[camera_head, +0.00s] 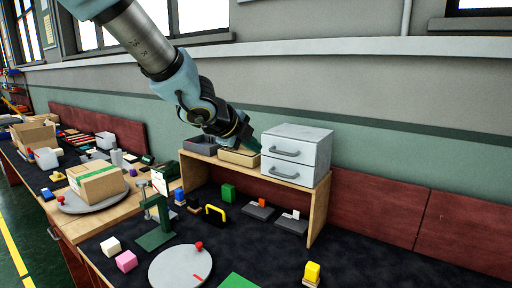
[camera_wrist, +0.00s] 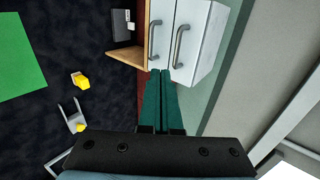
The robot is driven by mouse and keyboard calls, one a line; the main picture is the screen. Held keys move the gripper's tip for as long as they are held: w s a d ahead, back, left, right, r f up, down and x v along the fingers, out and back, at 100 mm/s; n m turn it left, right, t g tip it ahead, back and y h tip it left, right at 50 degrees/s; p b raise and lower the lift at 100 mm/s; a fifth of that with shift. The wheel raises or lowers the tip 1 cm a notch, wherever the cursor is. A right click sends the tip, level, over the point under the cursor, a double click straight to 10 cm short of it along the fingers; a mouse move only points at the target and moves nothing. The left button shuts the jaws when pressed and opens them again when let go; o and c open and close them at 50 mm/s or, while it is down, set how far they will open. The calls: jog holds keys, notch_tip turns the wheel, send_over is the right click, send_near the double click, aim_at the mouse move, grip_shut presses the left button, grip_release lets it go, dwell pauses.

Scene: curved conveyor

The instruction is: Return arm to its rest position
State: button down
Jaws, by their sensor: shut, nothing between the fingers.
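My gripper (camera_head: 249,141) hangs at the end of my raised arm in the head view, just left of the drawer unit and above the wooden shelf. In the wrist view its two green fingers (camera_wrist: 161,75) lie together, shut and empty. The tips point toward the white drawer unit (camera_head: 296,155) with its two grey handles. The unit also shows in the wrist view (camera_wrist: 196,40), with both drawers shut. I cannot tell whether the fingertips touch it; they seem in front of it.
A wooden shelf (camera_head: 318,208) bears the drawer unit, a tan tray (camera_head: 239,157) and a dark tray (camera_head: 201,146). A carton (camera_head: 97,184) stands left. The wall is close behind.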

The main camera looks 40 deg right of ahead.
jog(key=shift+a+r, duration=0.1)
jog(key=shift+a, duration=0.05)
jog(key=w+a+f+n+t+y, duration=0.1)
jog(key=w+a+f+n+y, duration=0.1)
jog(key=w+a+n, duration=0.5)
jog(key=w+a+f+n+t+y, duration=0.1)
jog(key=w+a+f+n+y, duration=0.15)
jog(key=a, duration=0.75)
jog(key=w+a+f+n+t+y, duration=0.1)
jog(key=w+a+f+n+y, duration=0.2)
jog(key=a+n, duration=0.45)
jog(key=s+a+f+n+g, duration=0.1)
jog(key=s+a+f+n, duration=0.1)
jog(key=a+n, duration=0.3)
jog(key=s+a+f+n+g+y, duration=0.1)
jog(key=a+n, duration=0.4)
jog(key=a, duration=0.6)
jog(key=s+a+f+n+g+y, duration=0.1)
jog(key=s+a+f+n+g, duration=0.1)
jog(key=s+a+n, duration=0.3)
jog(key=a+f, duration=0.1)
jog(key=a, duration=0.3)
jog(key=shift+s, duration=0.25)
jog(key=shift+y, duration=0.25)
